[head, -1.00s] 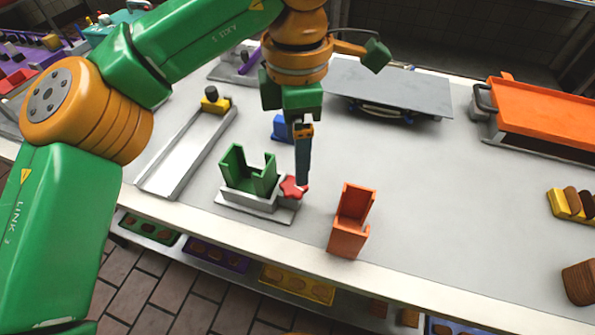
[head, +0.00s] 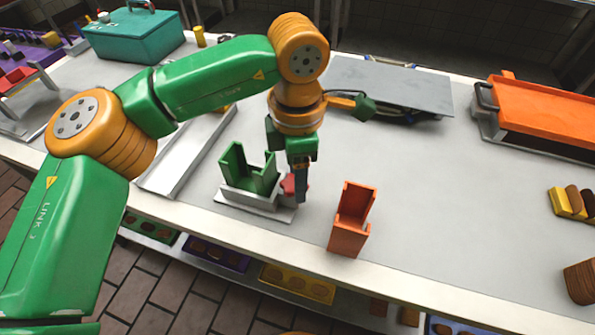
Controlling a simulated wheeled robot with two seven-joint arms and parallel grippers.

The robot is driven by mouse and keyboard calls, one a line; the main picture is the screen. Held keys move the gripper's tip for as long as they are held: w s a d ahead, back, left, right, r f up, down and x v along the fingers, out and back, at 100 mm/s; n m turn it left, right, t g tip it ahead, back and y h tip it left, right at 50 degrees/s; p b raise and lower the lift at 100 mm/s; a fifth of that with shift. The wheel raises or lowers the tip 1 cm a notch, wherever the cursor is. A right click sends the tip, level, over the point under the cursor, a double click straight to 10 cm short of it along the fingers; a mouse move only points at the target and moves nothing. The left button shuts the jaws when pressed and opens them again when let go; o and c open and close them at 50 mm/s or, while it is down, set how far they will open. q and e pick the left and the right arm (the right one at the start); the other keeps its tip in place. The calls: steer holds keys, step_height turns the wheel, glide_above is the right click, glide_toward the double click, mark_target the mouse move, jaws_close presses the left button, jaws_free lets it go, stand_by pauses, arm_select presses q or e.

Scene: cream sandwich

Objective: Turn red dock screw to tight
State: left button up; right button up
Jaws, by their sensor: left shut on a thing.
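The red dock screw (head: 288,184) is a small red star-shaped knob on the right side of a grey dock base (head: 240,203). A green open-fronted holder (head: 247,170) sits on that base. My left gripper (head: 301,196) reaches down from above, its fingers at the screw's right side and partly covering it. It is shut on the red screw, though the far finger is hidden. My right gripper is out of view.
An orange open holder (head: 352,220) stands just right of the dock near the counter's front edge. A silver channel (head: 190,150) lies to the left. A grey plate (head: 390,88) and an orange tray (head: 545,112) stand behind. The counter's middle right is clear.

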arm_select(q)
steer(key=shift+m, duration=0.3)
steer(key=m, duration=0.5)
steer(key=shift+s+m, duration=0.1)
steer(key=shift+m, duration=0.2)
steer(key=m, duration=0.5)
steer(key=shift+s+r+m, duration=0.1)
steer(key=shift+m, duration=0.2)
steer(key=shift+a, duration=0.1)
steer(key=o, duration=1.4)
step_height(320, 180, up, 7)
steer(key=shift+r+p, duration=0.1)
steer(key=shift+p, duration=0.2)
